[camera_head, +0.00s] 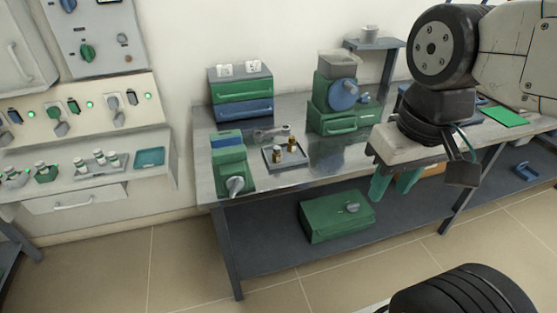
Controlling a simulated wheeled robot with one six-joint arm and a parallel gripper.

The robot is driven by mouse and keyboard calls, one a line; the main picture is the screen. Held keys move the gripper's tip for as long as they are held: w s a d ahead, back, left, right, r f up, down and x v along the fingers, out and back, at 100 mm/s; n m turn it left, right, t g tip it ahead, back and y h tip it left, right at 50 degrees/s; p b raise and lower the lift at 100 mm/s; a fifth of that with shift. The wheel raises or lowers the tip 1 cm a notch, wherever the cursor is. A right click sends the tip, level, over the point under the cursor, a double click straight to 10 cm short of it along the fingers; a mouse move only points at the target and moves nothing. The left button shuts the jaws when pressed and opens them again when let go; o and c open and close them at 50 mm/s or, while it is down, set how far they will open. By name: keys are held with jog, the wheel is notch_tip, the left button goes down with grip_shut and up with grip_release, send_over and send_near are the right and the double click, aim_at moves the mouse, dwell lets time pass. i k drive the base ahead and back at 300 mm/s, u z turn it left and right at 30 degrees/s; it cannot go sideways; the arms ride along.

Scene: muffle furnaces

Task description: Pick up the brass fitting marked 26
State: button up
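Small brass-coloured fittings stand in a grey tray (296,161) on the metal workbench. One brass fitting (275,158) is at the tray's left and another brass fitting (291,144) is at its right back. Any numbers on them are too small to read, so I cannot tell which is marked 26. My gripper (394,188) hangs in front of the bench's front edge, to the right of the tray and well apart from it. Its two green fingers point down with a gap between them, and nothing shows between them.
On the workbench (268,193), a green device (232,167) stands left of the tray. A green machine with a blue disc (343,94) stands behind it to the right. Green and blue drawers (242,91) are at the back. A green box (337,215) is on the lower shelf.

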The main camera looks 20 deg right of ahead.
aim_at(291, 147)
jog(key=z, duration=1.8)
jog(key=i, duration=1.15)
jog(key=u, duration=1.85)
